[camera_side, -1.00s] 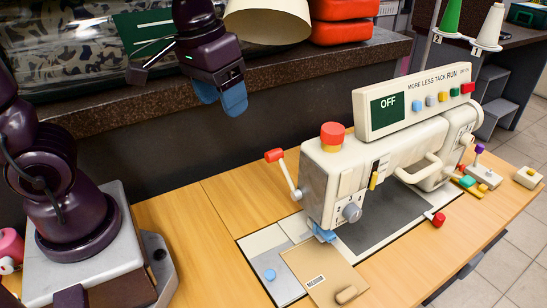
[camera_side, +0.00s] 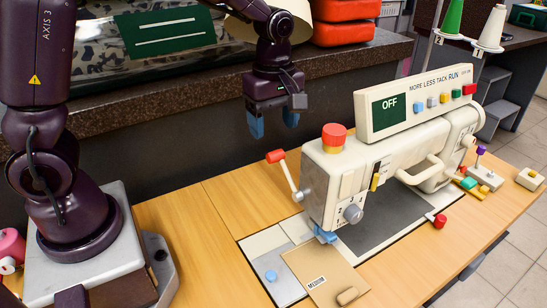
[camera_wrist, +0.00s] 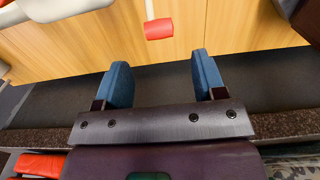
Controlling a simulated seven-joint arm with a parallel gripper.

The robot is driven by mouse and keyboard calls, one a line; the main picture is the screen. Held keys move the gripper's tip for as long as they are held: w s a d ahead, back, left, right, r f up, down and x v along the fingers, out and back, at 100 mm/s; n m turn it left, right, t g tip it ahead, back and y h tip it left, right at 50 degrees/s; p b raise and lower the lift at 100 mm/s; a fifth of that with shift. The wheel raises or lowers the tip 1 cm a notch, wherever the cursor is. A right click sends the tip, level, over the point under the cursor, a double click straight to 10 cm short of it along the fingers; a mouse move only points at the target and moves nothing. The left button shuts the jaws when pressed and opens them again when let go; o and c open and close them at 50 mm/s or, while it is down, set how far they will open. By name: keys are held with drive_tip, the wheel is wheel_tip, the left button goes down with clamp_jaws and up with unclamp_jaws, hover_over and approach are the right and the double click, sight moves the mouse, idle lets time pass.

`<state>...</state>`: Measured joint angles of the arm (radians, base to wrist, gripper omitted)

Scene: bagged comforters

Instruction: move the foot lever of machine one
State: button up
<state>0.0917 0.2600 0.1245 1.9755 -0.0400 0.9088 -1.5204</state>
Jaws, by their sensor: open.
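The cream sewing machine (camera_side: 330,185) stands on the wooden table, its panel reading OFF. A pale lever with a red grip (camera_side: 275,156) sticks up and out from the machine's left end; its red grip also shows in the wrist view (camera_wrist: 158,28), ahead of the fingers. I cannot tell for sure that this is the foot lever. My gripper (camera_side: 273,122) is open and empty, its blue fingers pointing down above and behind the red grip, apart from it. In the wrist view my gripper's fingers (camera_wrist: 160,65) are spread with nothing between them.
A dark stone-topped ledge (camera_side: 180,95) runs behind the table, with a bagged comforter (camera_side: 75,45) and red stacked cases (camera_side: 345,30) on it. A brown board (camera_side: 322,275) lies in front of the machine. The wooden table (camera_side: 235,205) left of the machine is clear.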

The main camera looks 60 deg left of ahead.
sight(273, 158)
wheel_tip(273, 158, down, 9)
drive_tip(key=shift+r, duration=0.2)
clamp_jaws()
idle(0.3)
